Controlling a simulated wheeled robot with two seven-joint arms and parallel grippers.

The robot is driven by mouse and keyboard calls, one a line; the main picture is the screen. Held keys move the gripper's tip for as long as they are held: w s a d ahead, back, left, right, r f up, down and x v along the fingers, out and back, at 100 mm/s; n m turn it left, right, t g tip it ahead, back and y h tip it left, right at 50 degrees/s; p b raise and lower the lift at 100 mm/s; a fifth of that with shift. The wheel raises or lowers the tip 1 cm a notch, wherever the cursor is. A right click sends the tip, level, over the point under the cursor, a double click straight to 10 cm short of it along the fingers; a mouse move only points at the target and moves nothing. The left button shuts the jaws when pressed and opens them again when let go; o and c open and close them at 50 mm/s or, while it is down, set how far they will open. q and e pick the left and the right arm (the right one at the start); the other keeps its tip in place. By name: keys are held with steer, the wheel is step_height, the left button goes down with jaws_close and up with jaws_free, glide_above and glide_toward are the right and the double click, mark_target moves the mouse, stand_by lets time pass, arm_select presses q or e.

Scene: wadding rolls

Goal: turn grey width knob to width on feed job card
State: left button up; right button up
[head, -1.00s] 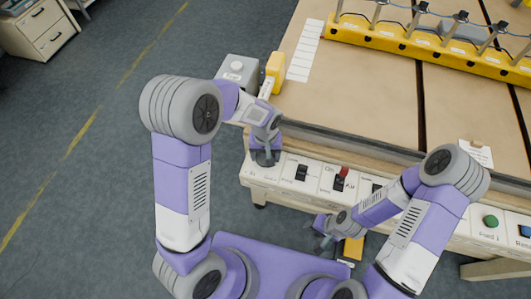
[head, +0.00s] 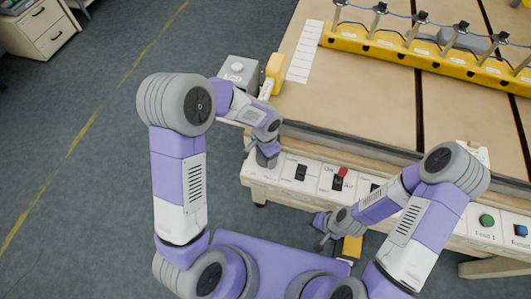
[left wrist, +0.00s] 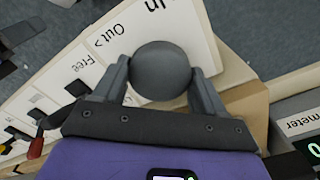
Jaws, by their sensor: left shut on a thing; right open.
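The round grey knob (left wrist: 162,70) sits between the two fingers of my left gripper (left wrist: 163,84) in the left wrist view. The fingers are shut on its sides. Printed words "In" and "Out >" show on the white panel (left wrist: 118,62) beside it. In the head view my left gripper (head: 266,158) is over the left end of the front panel and hides the knob. My right gripper (head: 322,232) is open and empty in front of the panel. A white card (head: 474,152) lies on the table at the right, partly hidden by my right arm; its text is too small to read.
Black switches (head: 301,172) and a red one (head: 342,171) sit along the panel. A green button (head: 487,220) is further right. A yellow rail (head: 400,50) crosses the table. A meter display (left wrist: 302,140) with a green digit is partly visible.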

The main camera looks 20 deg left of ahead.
arm_select(q)
steer(key=m+p, duration=0.1)
steer(key=m, duration=0.4)
steer(key=shift+r+m+p, duration=0.1)
steer(key=shift+m+p, duration=0.2)
steer(key=m+p, duration=0.2)
steer(key=m, duration=0.4)
stand_by(0.4)
steer(key=o, duration=1)
steer(key=shift+o, duration=0.2)
